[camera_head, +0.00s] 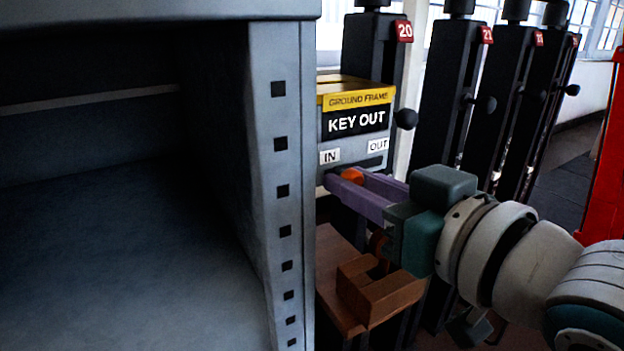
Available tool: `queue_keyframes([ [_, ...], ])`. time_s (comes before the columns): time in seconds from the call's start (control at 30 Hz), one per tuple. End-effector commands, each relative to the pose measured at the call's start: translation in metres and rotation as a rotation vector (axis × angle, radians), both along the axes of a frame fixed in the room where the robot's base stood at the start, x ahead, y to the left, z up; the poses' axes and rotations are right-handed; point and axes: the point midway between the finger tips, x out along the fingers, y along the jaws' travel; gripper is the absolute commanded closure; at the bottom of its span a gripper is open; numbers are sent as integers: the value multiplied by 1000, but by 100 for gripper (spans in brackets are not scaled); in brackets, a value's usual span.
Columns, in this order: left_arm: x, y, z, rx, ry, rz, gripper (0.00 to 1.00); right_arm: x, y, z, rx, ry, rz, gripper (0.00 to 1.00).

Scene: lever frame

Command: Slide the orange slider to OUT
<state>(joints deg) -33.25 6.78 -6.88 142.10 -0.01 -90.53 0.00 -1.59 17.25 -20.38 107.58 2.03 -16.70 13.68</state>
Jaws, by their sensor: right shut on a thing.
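The OUT label (378,144) is to the right and a little higher, above a dark slot. My right gripper (345,182) reaches in from the right, its purple fingers shut on the orange slider. The fingers hide part of the slider and the lower front of the box. My left gripper is not in view.
A large grey cabinet (282,240) fills the left side, its edge close to the box. Several black levers with red number plates (404,31) stand behind. A red post (608,150) is at the far right.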

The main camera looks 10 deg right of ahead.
Motion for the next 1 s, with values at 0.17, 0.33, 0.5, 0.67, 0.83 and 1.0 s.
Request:
queue_keyframes([
  [0.17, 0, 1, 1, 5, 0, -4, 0, 5, -13, -4, -7, 11, -15, 100],
  [0.33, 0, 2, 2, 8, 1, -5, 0, 7, -21, -3, -8, 11, -17, 100],
  [0.5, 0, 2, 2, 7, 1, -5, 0, 10, -28, -3, -10, 9, -16, 100],
  [0.67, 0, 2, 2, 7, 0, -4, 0, 12, -33, -3, -10, 7, -16, 100],
  [0.83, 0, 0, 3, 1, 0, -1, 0, 15, -40, -2, -10, 7, -16, 100],
  [1.0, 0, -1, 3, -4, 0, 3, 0, 14, -38, -2, -7, 4, -14, 57],
])
